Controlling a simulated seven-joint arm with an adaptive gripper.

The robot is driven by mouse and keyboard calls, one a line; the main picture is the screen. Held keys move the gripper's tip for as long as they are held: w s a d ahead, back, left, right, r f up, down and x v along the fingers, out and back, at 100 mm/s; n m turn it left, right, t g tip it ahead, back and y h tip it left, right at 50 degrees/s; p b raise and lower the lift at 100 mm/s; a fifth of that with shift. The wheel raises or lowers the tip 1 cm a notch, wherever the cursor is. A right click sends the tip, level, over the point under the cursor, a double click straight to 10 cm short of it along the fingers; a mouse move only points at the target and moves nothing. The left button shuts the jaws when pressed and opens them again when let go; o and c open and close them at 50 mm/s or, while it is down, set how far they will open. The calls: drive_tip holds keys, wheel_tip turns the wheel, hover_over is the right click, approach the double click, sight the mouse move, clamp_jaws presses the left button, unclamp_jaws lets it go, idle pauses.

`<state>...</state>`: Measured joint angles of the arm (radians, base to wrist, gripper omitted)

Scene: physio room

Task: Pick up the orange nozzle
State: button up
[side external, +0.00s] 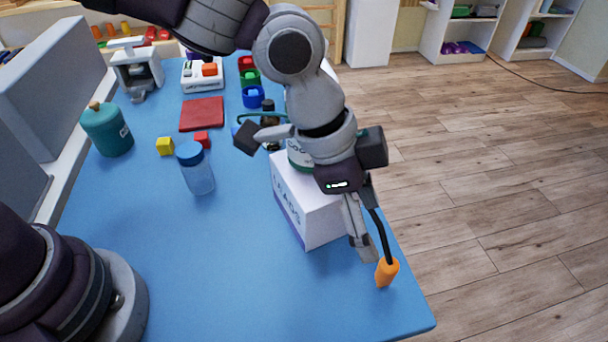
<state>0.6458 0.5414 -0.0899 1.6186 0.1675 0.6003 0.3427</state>
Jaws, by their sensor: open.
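The orange nozzle (386,273) is near the right edge of the blue table, at the front right. A thin dark curved piece runs from it up toward my gripper; I cannot tell whether this is part of the nozzle. My gripper (368,252) points down over the table's right side, just above and left of the nozzle. It is open. One pale finger is in plain view beside the dark piece; the other finger is hard to make out. I cannot tell whether the gripper touches the nozzle.
A white box (310,212) stands close left of my gripper. A blue bottle (198,172), a teal jar (106,130), a red pad (202,114) and small blocks are farther left and back. The blue table's (240,285) front middle is clear; its right edge is near.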

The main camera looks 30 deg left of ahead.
sight(385, 263)
drive_tip(key=x, duration=1.1)
drive_tip(key=shift+a, duration=0.15)
clamp_jaws()
